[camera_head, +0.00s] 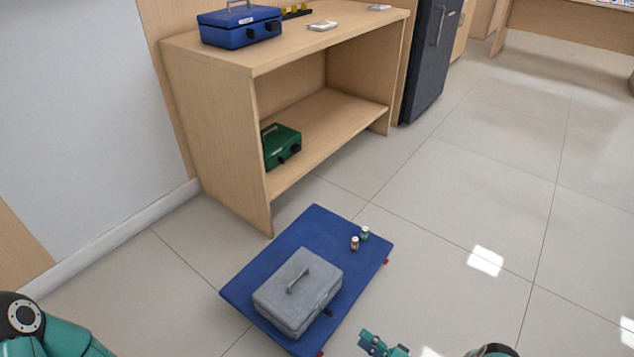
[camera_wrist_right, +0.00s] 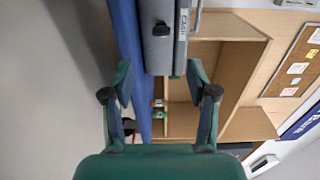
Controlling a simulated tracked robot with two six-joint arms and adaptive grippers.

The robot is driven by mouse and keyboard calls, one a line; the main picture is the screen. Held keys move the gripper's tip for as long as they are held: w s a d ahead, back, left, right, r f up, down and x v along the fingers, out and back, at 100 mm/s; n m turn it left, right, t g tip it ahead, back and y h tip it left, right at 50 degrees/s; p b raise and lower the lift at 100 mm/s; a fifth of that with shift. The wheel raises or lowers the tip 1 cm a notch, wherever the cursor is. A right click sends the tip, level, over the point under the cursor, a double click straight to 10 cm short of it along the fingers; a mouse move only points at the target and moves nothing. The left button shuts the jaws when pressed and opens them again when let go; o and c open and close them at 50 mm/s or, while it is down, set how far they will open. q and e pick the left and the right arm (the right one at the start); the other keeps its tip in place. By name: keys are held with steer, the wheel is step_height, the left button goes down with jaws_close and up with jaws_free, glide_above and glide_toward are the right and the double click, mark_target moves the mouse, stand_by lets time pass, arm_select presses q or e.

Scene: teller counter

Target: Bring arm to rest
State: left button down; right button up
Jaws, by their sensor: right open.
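My right gripper (camera_head: 382,345) shows at the bottom edge of the head view, to the right of the blue platform and apart from it. In the right wrist view its two fingers (camera_wrist_right: 160,74) stand wide apart, with nothing held between them. The rest of the right arm is mostly cut off by the bottom edge. Part of my left arm (camera_head: 50,335) shows at the lower left of the head view; its gripper is out of the picture.
A grey cash box (camera_head: 297,291) and two small rolls (camera_head: 359,239) sit on the low blue platform (camera_head: 322,222). The wooden shelf unit (camera_head: 215,120) carries a blue box (camera_head: 240,27) above and a green box (camera_head: 281,146) below. Floor on the right is clear.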

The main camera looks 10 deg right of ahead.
steer(key=w+a+r+n+g+y, duration=0.5)
steer(key=a+r+n+g, duration=0.15)
steer(key=a+r, duration=0.5)
steer(key=s+a+r+n+g+h, duration=0.1)
steer(key=s+a+r+n+g, duration=0.35)
steer(key=s+a+g, duration=0.35)
steer(key=s+d+f+n+g+h, duration=0.1)
steer(key=s+d+h, duration=0.2)
steer(key=s+h, duration=0.35)
steer(key=s+d+f+n+g+h, duration=0.1)
steer(key=s+d+f+h, duration=0.2)
steer(key=s, duration=0.7)
steer(key=w+r+m+t+p, duration=0.1)
steer(key=r+m+p, duration=0.1)
steer(key=r+p, duration=1.5)
steer(key=w+r+m+t+h+p, duration=0.1)
steer(key=w+r+m+t+p, duration=0.1)
steer(key=r+p, duration=1.5)
steer(key=shift+w+d+r+m, duration=0.3)
steer(key=shift+r, duration=0.35)
